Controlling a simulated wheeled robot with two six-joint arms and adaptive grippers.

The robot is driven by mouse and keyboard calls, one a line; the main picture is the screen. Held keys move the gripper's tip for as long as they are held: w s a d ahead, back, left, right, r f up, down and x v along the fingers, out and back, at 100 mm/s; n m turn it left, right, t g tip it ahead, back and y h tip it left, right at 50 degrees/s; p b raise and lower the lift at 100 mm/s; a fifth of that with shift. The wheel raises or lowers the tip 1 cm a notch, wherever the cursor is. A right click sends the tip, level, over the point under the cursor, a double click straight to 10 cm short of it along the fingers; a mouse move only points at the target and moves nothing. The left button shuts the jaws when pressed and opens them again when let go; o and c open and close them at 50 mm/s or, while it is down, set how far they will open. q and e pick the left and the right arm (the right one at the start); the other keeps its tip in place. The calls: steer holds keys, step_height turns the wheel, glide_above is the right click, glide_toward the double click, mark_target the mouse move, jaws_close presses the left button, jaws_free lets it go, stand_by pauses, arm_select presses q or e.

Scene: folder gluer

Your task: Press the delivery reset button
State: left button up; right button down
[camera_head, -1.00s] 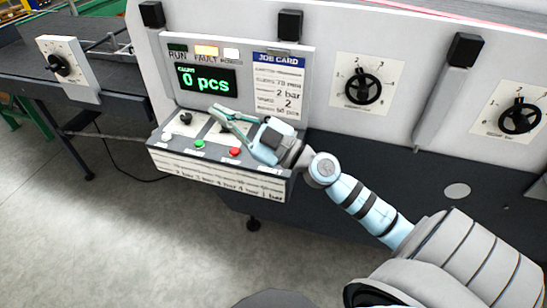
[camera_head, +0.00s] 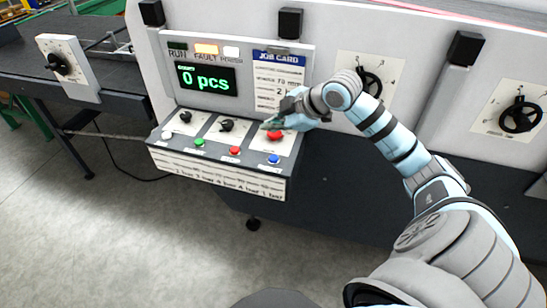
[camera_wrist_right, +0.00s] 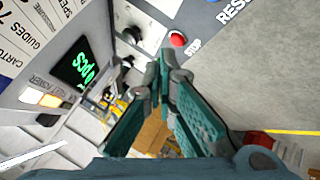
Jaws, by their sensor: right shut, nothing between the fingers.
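The control box (camera_head: 215,180) carries a row of white (camera_head: 167,134), green (camera_head: 199,142), red (camera_head: 235,150) and blue (camera_head: 273,158) buttons. In the right wrist view a label starting "RESE" (camera_wrist_right: 234,12) is cut off by the frame, on the blue button's side of the red STOP button (camera_wrist_right: 177,39). My right gripper (camera_head: 272,124) is shut and empty, above the back right of the box, behind the blue button and apart from it. Its teal fingers meet at the tips in the wrist view (camera_wrist_right: 165,68). My left gripper is out of view.
A red mushroom button (camera_head: 275,136) sits just below my right gripper. Two black knobs (camera_head: 226,125) stand left of it. Behind are a display (camera_head: 208,80) reading 0 pcs, a lit FAULT lamp (camera_head: 206,49) and a partly covered job card (camera_head: 278,75). Space in front of the box is clear.

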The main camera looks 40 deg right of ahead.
steer(key=b, duration=0.6)
glide_above(273, 159)
step_height(273, 159, down, 8)
steer(key=shift+a+r, duration=0.1)
steer(key=shift+r, duration=0.15)
steer(key=shift+f, duration=0.4)
stand_by(0.4)
steer(key=shift+f, duration=0.35)
steer(key=shift+f+b, duration=0.5)
steer(key=shift+b, duration=0.1)
stand_by(0.5)
stand_by(0.3)
steer(key=shift+r+p, duration=0.95)
steer(key=shift+p, duration=0.05)
